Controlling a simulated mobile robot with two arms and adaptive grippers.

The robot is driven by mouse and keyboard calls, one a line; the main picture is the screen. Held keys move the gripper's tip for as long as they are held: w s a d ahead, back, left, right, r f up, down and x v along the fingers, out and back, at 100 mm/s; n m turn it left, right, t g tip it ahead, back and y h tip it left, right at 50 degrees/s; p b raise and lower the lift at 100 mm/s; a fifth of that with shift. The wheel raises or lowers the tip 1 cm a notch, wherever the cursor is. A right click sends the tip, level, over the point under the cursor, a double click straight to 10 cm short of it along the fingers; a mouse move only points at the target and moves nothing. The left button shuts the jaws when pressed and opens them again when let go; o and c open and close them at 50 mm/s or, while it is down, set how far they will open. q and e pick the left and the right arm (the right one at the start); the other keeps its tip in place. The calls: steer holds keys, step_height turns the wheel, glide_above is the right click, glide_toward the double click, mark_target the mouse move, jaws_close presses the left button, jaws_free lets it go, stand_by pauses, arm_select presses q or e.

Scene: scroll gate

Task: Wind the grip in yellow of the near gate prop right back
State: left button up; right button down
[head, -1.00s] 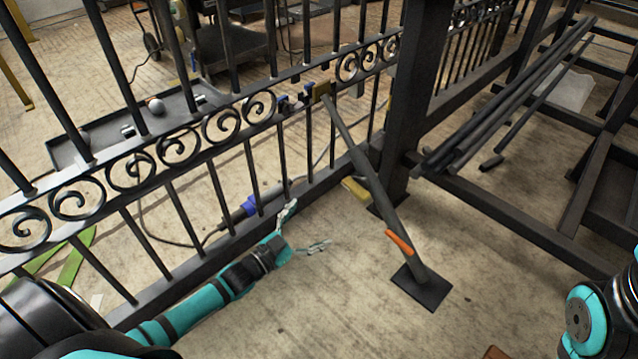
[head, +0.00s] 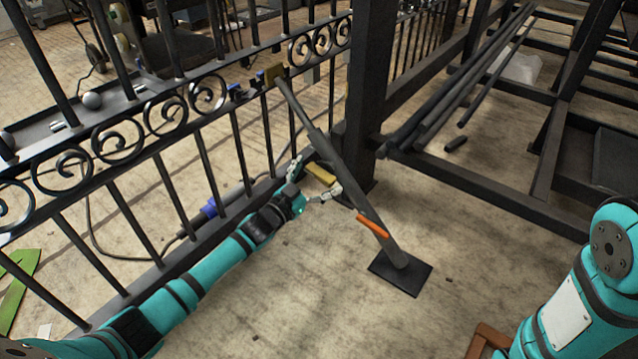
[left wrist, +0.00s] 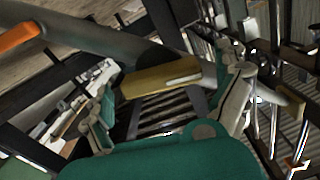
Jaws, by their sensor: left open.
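The near gate prop (head: 341,160) is a dark slanted tube running from a yellow bracket (head: 275,75) on the gate down to a square foot plate (head: 400,277). A yellow grip (head: 320,175) shows beside the tube at mid-height, and an orange grip (head: 373,228) sits lower down. My left gripper (head: 316,179) is open, its fingers spread to either side of the yellow grip. In the left wrist view the yellow grip (left wrist: 160,80) lies across the gap between the fingers, and I cannot tell whether they touch it. My right gripper is out of view.
The dark scrollwork gate (head: 130,125) runs along the left, close to my left arm. A dark post (head: 365,85) stands behind the prop. A rack with long dark bars (head: 460,90) is at the right. The floor in front of the prop is clear.

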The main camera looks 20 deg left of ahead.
arm_select(q)
steer(key=shift+w+d, duration=0.2)
steer(key=shift+w, duration=0.35)
steer(key=c, duration=1.1)
